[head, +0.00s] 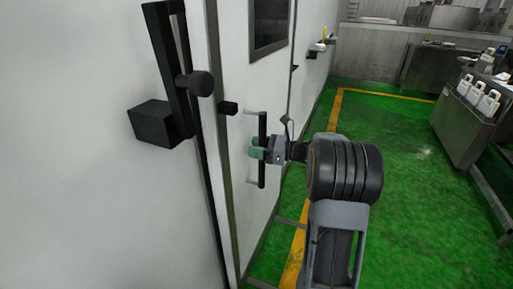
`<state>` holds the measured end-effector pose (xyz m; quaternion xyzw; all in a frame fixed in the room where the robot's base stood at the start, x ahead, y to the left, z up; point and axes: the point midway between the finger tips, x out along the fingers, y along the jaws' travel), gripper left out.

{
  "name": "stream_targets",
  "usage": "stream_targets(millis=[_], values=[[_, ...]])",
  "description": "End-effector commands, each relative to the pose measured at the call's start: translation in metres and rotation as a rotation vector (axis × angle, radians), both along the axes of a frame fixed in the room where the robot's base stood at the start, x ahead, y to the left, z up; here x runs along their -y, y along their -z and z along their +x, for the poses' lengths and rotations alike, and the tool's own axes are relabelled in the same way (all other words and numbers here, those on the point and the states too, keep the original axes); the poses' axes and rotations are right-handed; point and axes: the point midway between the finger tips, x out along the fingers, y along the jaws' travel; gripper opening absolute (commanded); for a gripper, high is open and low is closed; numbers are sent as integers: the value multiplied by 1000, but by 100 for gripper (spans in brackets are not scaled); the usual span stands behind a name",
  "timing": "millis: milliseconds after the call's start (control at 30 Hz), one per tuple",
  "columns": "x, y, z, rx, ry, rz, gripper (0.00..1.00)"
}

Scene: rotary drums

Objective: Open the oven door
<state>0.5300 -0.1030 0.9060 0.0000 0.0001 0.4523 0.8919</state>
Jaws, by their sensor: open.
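The white oven door (241,75) stands in the middle of the head view, with a dark window (269,22) in its upper part. It looks closed, flush with the white wall. A black vertical bar handle (262,178) is mounted on it by two short pale standoffs. My gripper (256,147) is at the middle of this handle. Its green fingertips are apart, one above the other, and overlap the bar in the picture. I cannot tell whether they touch it. The gripper body hides part of the bar.
A black latch lever with a round knob (201,84) and a black block (151,123) sit on the wall at the left. Green floor (420,220) with a yellow line is open at the right. Steel counters (462,125) with white containers stand farther right.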

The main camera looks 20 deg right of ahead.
Motion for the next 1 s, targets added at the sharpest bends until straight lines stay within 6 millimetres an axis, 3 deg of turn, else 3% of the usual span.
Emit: stream_targets(millis=[133, 667, 1000], values=[[0, 0, 0, 0, 0, 0, 51], [0, 0, 0, 0, 0, 0, 0], [0, -2, 4, 0, -8, 0, 0]])
